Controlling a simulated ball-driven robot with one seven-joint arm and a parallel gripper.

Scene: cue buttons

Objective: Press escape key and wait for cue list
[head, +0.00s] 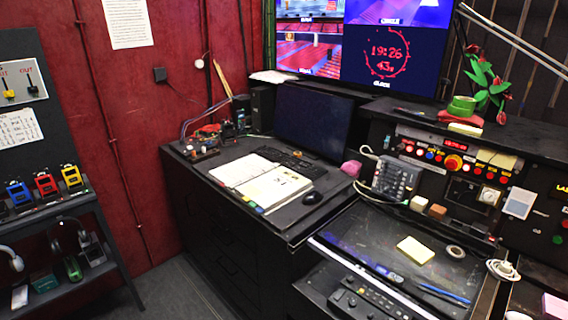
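A dark keyboard (284,159) lies on the black desk (200,180), between an open book and a dark monitor. Its single keys, the escape key among them, are too small to tell apart. The monitor (312,121) stands behind the keyboard and its screen looks blank and dark, with no cue list showing. A black mouse (312,198) lies at the right front of the keyboard. My gripper is not in view.
The open book (262,184) lies in front of the keyboard. A control panel (450,165) with buttons stands to the right, beside a lower desktop with a yellow pad (415,250). A wall screen (385,50) shows a clock. Open floor (175,290) lies between the left shelf (60,210) and the desk.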

